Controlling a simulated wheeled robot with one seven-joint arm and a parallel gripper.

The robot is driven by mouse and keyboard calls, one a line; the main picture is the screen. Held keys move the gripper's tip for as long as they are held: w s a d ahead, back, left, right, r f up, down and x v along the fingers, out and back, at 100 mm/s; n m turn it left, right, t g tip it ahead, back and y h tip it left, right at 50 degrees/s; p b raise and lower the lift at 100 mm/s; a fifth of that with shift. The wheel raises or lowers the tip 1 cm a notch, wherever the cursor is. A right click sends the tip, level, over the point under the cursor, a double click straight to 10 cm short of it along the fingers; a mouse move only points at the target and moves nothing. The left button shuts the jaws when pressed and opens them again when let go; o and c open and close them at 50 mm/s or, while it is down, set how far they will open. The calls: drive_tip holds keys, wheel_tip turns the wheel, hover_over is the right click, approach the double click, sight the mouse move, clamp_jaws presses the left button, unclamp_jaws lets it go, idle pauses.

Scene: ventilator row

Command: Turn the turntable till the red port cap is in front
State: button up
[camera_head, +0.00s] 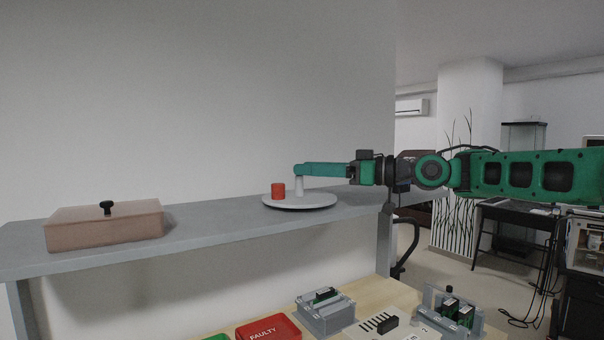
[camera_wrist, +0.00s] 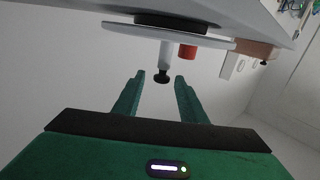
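The turntable is a pale grey round plate (camera_head: 315,203) on the shelf, with a light post (camera_head: 299,187) standing on it. The red port cap (camera_head: 278,191) stands on the plate, left of the post in the head view. My gripper (camera_head: 298,170) is at the top of the post, reaching in from the right. The wrist view shows the plate (camera_wrist: 215,43), the red cap (camera_wrist: 187,51) and the post (camera_wrist: 165,53) with a black knob (camera_wrist: 161,76). My fingers are open, with the knob appearing between their tips and no contact visible.
A pinkish lidded box (camera_head: 105,228) with a black knob stands on the left of the grey shelf (camera_head: 215,222). The shelf between box and turntable is clear. Below are a red FAULTY tray (camera_head: 268,330) and grey module holders (camera_head: 326,315) on a wooden bench.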

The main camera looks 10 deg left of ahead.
drive_tip(key=d, duration=0.5)
drive_tip(key=s+d, duration=0.1)
drive_tip(key=d, duration=0.1)
drive_tip(key=shift+d, duration=0.35)
drive_tip(key=shift+c, duration=0.2)
